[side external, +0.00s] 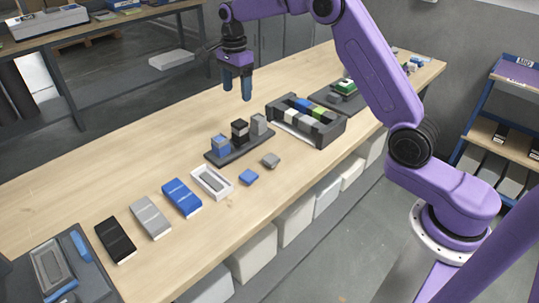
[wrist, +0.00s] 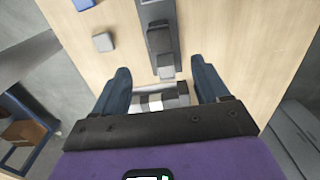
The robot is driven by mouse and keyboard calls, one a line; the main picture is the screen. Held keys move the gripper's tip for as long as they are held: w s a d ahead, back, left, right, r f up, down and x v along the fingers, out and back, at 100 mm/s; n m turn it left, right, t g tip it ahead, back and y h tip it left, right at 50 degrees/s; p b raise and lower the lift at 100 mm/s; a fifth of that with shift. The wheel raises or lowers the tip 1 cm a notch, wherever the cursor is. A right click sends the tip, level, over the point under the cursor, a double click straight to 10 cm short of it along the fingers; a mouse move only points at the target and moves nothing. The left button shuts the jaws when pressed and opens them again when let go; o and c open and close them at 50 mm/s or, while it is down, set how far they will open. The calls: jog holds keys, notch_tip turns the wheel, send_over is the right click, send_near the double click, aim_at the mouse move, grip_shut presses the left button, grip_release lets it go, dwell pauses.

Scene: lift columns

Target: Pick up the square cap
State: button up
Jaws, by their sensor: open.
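Two small square caps lie on the wooden table: a grey cap (side external: 270,160) and a blue cap (side external: 249,177). I cannot tell which one the task means. The wrist view also shows the grey cap (wrist: 103,42) left of my fingers and the blue cap (wrist: 83,4) at the top edge. Behind them stands a dark base (side external: 241,155) with a blue column (side external: 221,146), a black column (side external: 240,131) and a grey column (side external: 259,125). My gripper (side external: 237,92) is open and empty, pointing down above the table, apart from the caps.
A dark bin (side external: 334,134) of coloured blocks stands right of the columns. A white tray (side external: 212,183) and blue (side external: 182,198), grey (side external: 150,217) and black (side external: 115,240) boxes lie to the left. The table behind the columns is clear.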

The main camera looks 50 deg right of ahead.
send_over(271, 158)
jog(key=f, duration=1.2)
jog(key=shift+w+a+f, duration=0.15)
jog(key=shift+a+f, duration=0.1)
jog(key=shift+f, duration=0.05)
jog(key=shift+s+d+f, duration=0.1)
jog(key=shift+d+f, duration=0.05)
jog(key=shift+f, duration=1.2)
jog(key=shift+s+d+f, duration=0.1)
jog(key=shift+f, duration=1.2)
jog(key=c, duration=1.1)
